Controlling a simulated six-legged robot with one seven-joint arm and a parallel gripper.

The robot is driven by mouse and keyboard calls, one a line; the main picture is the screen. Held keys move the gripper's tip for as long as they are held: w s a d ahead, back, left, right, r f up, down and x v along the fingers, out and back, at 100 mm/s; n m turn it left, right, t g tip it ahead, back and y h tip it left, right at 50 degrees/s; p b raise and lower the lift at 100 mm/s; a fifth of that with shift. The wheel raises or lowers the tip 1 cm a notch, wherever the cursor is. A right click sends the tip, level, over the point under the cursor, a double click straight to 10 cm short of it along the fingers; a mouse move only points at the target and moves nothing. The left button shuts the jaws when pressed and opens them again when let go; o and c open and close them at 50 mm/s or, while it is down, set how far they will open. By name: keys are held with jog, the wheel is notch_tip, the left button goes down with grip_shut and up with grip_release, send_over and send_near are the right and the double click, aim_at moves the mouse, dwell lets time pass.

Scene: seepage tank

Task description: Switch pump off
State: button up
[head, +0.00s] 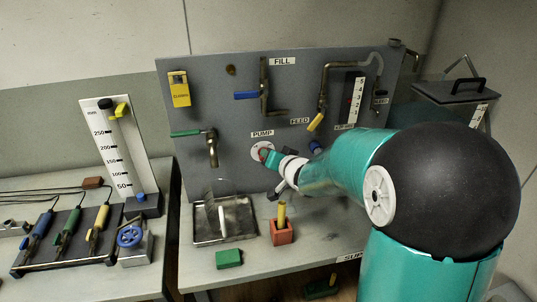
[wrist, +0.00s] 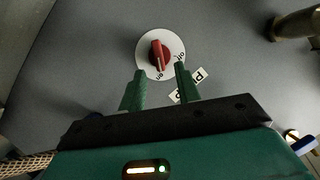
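The pump switch is a white round dial with a red knob (wrist: 160,55) on the grey panel, seen close in the wrist view. The knob's long axis runs roughly up and down in that view, its lower end near the "on" mark; the "off" mark is at the dial's right. In the head view the dial (head: 257,148) sits below the PUMP label, partly hidden by my gripper (head: 270,158). In the wrist view my gripper (wrist: 160,69) is open, its green fingers apart on either side of the knob's lower end.
A green-handled tap (head: 211,148) is left of the dial. A blue-handled valve (head: 263,92) and a yellow-tipped pipe (head: 316,121) are above. Below are a metal tray (head: 240,236), a red block (head: 282,233) and a green block (head: 229,259).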

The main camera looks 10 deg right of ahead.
jog(key=x, duration=0.3)
jog(key=shift+s, duration=0.1)
grip_shut()
